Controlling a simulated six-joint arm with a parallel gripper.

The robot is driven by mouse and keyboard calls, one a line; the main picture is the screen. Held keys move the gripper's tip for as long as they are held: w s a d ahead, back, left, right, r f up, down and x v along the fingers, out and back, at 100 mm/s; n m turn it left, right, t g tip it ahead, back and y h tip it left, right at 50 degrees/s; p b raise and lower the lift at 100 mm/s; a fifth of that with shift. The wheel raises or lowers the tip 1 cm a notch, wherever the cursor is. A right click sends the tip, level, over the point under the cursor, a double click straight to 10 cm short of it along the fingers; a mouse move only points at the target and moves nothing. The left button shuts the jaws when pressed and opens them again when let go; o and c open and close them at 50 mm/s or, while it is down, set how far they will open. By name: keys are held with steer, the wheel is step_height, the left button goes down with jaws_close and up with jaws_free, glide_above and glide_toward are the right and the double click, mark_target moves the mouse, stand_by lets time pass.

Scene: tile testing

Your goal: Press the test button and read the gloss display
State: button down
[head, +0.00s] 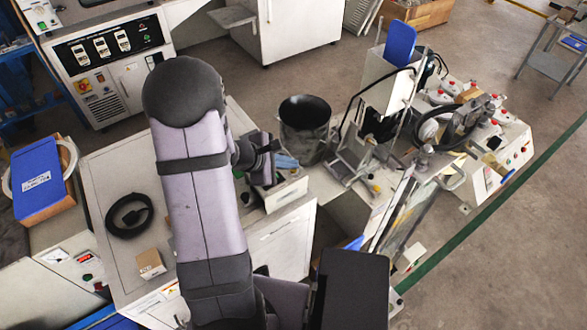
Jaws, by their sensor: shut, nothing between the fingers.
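My arm crosses the middle of the head view, and its dark end with my gripper (268,152) shows just right of the upper link. My gripper is shut and empty; its fingertips are small and hard to make out. It is over or close beside a small pale instrument box (287,192) with a blue item (286,161) at its back. I cannot tell whether they touch. The box stands on the pale bench (110,215). Its front has small dark marks. I cannot make out which part is the test button or the gloss display, and no reading is legible.
A black bucket (305,112) stands behind the box. A testing machine (385,80) with cables and glass panels fills the right. A black cable coil (129,215) and small cardboard box (150,263) lie on the bench. A control cabinet (108,50) stands behind left.

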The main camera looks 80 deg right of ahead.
mark_target(290, 174)
steer(key=shift+f, duration=0.15)
stand_by(0.6)
steer(key=shift+r+p, duration=0.4)
steer(key=shift+r, duration=0.5)
steer(key=shift+r, duration=0.1)
step_height(290, 174, up, 5)
steer(key=p, duration=0.3)
stand_by(0.8)
